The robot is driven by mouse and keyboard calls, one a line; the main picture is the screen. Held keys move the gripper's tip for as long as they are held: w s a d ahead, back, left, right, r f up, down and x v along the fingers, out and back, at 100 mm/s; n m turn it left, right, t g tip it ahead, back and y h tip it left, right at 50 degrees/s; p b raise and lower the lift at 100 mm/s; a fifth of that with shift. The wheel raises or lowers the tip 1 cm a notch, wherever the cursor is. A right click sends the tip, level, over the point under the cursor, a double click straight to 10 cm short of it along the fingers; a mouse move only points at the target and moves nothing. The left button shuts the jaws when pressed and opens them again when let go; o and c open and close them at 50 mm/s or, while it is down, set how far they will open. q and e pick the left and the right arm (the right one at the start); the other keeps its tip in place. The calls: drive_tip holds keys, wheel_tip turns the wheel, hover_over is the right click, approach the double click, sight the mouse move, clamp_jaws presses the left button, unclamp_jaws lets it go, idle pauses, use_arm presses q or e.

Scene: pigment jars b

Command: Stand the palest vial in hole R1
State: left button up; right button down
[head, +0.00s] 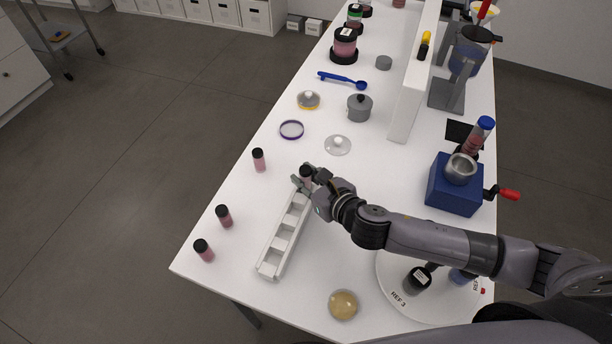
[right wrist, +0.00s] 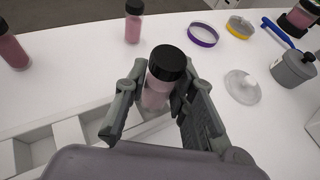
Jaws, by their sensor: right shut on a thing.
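My right gripper (head: 304,180) is shut on a pale pink vial (right wrist: 156,94) with a black cap, held upright at the far end of the white rack (head: 269,268). The gripper also shows in the right wrist view (right wrist: 150,108), with a finger on each side of the vial. I cannot tell whether the vial's base is inside the end hole or above it. No hole label is readable. The rack's nearer compartments look empty. Three other black-capped vials stand left of the rack: a pink one (head: 259,161) and two deeper pink ones (head: 225,218) (head: 204,252). My left gripper is out of view.
Beyond the rack are a clear knobbed lid (head: 338,146), a purple ring (head: 292,130) and a grey pot (head: 359,109). A blue grinder (head: 454,188) stands right. A round white board (head: 390,282) and an amber dish (head: 343,305) lie nearer. The table's left edge is close to the vials.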

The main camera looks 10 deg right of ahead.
drive_tip(key=shift+f+b, duration=0.5)
drive_tip(key=shift+f, duration=0.35)
drive_tip(key=c, duration=1.3)
unclamp_jaws()
drive_tip(key=shift+f, duration=0.1)
drive_tip(key=v, duration=1.2)
